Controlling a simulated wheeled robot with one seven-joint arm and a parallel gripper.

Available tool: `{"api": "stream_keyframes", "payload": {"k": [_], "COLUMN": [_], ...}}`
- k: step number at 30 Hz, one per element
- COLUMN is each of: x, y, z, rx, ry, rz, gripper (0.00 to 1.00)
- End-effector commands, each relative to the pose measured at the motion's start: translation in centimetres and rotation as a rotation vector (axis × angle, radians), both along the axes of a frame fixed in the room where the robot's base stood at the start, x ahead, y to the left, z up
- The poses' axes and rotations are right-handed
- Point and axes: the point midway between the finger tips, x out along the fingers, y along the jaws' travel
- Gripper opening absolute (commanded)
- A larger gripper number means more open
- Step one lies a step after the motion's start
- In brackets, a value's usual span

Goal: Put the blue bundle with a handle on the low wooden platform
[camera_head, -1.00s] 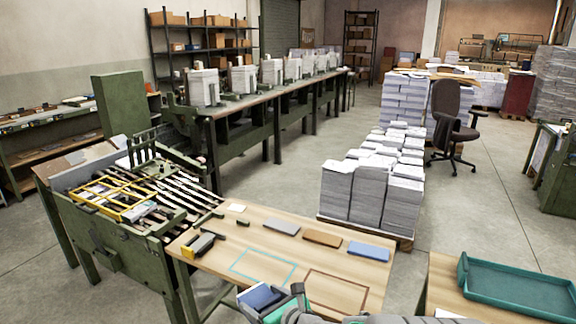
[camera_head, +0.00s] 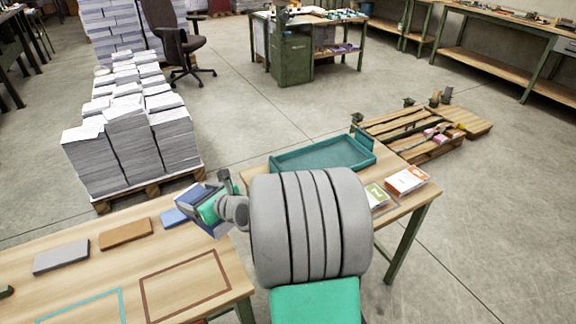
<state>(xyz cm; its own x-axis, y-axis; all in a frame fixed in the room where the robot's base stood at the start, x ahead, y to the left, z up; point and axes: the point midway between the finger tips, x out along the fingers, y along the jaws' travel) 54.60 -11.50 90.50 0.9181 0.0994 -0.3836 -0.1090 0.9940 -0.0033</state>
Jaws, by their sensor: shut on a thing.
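My gripper (camera_head: 222,203) is shut on a blue bundle (camera_head: 190,197) and holds it above the right end of the wooden table. The bundle is a blue block with pale sides; my gripper hides part of it, and I cannot make out its handle. A low wooden platform (camera_head: 478,122) of slats lies on the floor at the right, well beyond my gripper.
A teal tray (camera_head: 287,163) sits on a second table (camera_head: 412,201) between my arm and the platform, with small boxes (camera_head: 406,181) beside it. Grey, brown and blue blocks lie on the near table (camera_head: 205,262). Paper stacks (camera_head: 120,140) stand on a pallet at left. Floor at right is clear.

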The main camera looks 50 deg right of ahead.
Motion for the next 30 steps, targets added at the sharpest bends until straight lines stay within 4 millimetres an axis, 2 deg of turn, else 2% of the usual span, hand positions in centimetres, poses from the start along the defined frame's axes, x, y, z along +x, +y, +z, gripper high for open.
{"api": "stream_keyframes", "payload": {"k": [1,6,9,12,15,17,30], "x": [0.3,-0.1,-1.0,-1.8,-2.2,-2.3,-2.3], "y": [-3.6,-14.6,-19.6,-22.8,-24.3,-24.6,-24.5], "z": [-1.5,-2.7,-3.0,-2.9,-2.9,-3.4,-11.7], "rx": [-0.004,-0.002,-0.002,0.000,0.002,0.002,0.004], "ry": [-0.004,-0.003,-0.003,-0.004,-0.003,-0.002,-0.001], "rz": [-0.059,-0.235,-0.318,-0.370,-0.396,-0.400,-0.399], "gripper": [0.20,0.20,0.20,0.20,0.20,0.20,0.20]}}
